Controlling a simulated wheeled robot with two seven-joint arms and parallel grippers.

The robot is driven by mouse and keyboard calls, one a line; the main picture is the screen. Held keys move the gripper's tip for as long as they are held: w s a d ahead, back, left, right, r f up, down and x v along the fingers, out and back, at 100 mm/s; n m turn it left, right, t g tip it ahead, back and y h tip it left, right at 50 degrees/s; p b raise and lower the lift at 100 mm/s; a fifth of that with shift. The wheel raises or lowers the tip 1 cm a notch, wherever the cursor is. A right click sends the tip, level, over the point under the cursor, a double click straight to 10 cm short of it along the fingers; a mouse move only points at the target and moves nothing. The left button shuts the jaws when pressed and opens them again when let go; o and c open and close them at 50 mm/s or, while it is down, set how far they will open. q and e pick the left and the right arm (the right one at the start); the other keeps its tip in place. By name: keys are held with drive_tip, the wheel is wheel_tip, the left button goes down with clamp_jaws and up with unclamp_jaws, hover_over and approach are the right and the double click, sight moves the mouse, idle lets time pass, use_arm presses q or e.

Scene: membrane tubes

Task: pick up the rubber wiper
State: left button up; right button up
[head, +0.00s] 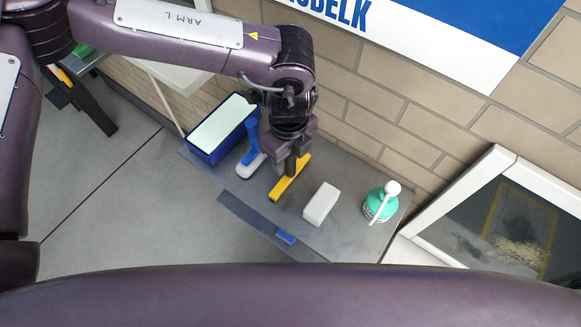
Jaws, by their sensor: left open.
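The rubber wiper (279,190) is a yellow bar, lying slantwise on the grey bench between a blue-handled brush and a white block. My left gripper (290,170) points down from above at the wiper's upper part, with its jaws open. The fingers hide some of the wiper; I cannot tell whether they touch it.
The white block (321,203) and a green bottle (375,207) are to the right. A brick wall (370,100) runs behind the bench (345,237).

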use_arm(q)
drive_tip(key=shift+f, duration=0.2)
clamp_jaws()
drive_tip(key=shift+r, duration=0.1)
wheel_tip(320, 180, up, 10)
drive_tip(key=shift+f+b, duration=0.1)
drive_tip(key=shift+b, duration=0.9)
drive_tip(key=c, duration=0.7)
unclamp_jaws()
drive_tip(key=shift+c, duration=1.2)
